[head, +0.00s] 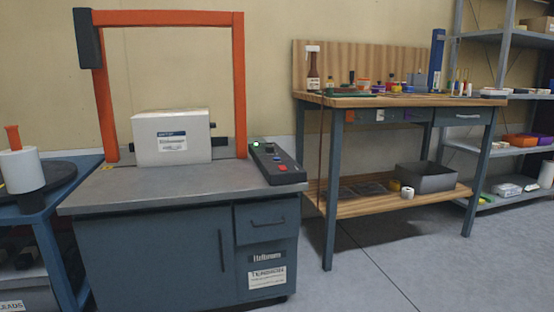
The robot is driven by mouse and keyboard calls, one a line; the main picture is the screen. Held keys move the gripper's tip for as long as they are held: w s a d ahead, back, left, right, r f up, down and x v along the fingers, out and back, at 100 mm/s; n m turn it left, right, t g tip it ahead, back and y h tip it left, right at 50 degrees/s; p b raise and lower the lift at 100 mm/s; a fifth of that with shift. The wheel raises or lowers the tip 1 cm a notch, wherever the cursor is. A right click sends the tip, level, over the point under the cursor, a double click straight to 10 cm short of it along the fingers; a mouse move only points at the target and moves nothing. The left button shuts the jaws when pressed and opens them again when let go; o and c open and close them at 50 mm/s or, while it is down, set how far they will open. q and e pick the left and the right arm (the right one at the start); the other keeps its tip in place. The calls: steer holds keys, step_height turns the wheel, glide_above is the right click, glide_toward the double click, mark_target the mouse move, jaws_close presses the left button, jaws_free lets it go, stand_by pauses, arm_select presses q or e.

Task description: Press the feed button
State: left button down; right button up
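A dark control panel (277,164) lies on the right end of the grey-topped machine (133,188). It carries a lit green light or button at its far end, a blue and a dark one in its middle, and a red one near its front. I cannot read any label, so I cannot tell which one is the feed button. A white box (171,138) with a blue and white label stands on the machine top, under the orange arch (168,19). Neither of my grippers is in view.
A wooden workbench (400,101) with bottles and small parts stands to the right, with a grey bin (427,178) on its lower shelf. Metal shelving (500,37) is at the far right. A blue stand (47,215) is at the left. The floor (400,270) in front of the bench is clear.

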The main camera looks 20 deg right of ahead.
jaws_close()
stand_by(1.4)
